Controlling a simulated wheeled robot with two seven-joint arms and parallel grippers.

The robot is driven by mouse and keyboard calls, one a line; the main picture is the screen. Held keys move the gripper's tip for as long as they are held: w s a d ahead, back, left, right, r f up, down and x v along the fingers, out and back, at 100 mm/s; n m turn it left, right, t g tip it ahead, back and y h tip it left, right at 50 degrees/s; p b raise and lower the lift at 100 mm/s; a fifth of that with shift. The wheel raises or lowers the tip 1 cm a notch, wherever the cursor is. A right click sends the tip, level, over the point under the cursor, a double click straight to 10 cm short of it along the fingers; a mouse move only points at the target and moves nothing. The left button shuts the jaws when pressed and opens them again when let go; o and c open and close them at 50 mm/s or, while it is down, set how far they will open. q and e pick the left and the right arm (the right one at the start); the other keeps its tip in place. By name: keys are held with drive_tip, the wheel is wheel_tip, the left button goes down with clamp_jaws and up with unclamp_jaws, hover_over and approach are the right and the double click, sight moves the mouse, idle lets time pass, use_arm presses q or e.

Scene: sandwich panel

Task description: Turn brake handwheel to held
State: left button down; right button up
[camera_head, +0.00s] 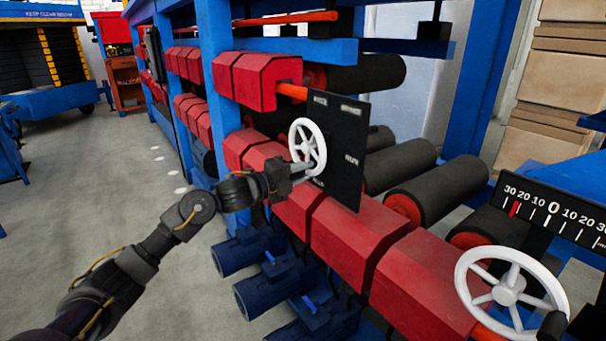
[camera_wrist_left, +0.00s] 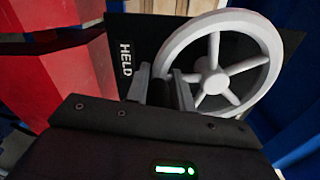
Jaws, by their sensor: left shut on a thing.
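The brake handwheel is a white spoked wheel (camera_head: 318,133) on a black panel (camera_head: 345,125). It also shows in the left wrist view (camera_wrist_left: 262,48). A white HELD label (camera_wrist_left: 126,60) sits on the panel, left of the wheel in that view. A RUN label (camera_head: 351,159) is at the panel's right side in the head view; other labels are too small to read. My left gripper (camera_head: 303,169) is at the wheel's lower rim. In the wrist view its fingers (camera_wrist_left: 163,86) are shut around a dark handle, mostly hidden. My right gripper is out of view.
A second white handwheel (camera_head: 508,287) with a black knob stands at the lower right, below a black scale (camera_head: 549,213). Red housings (camera_head: 360,255), dark rollers (camera_head: 437,192) and blue motors (camera_head: 268,285) crowd around the panel. Grey floor (camera_head: 120,190) at left is clear.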

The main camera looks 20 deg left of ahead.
use_arm(q)
drive_tip(key=shift+s+d+f, duration=0.1)
drive_tip(key=shift+d+f, duration=0.05)
drive_tip(key=shift+f, duration=0.35)
drive_tip(key=c, duration=1.4)
unclamp_jaws()
drive_tip(key=shift+o, duration=0.6)
drive_tip(key=shift+r, duration=0.25)
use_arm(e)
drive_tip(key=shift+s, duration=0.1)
use_arm(q)
drive_tip(key=b+v, duration=0.1)
drive_tip(key=v, duration=1)
drive_tip(key=shift+b, duration=0.35)
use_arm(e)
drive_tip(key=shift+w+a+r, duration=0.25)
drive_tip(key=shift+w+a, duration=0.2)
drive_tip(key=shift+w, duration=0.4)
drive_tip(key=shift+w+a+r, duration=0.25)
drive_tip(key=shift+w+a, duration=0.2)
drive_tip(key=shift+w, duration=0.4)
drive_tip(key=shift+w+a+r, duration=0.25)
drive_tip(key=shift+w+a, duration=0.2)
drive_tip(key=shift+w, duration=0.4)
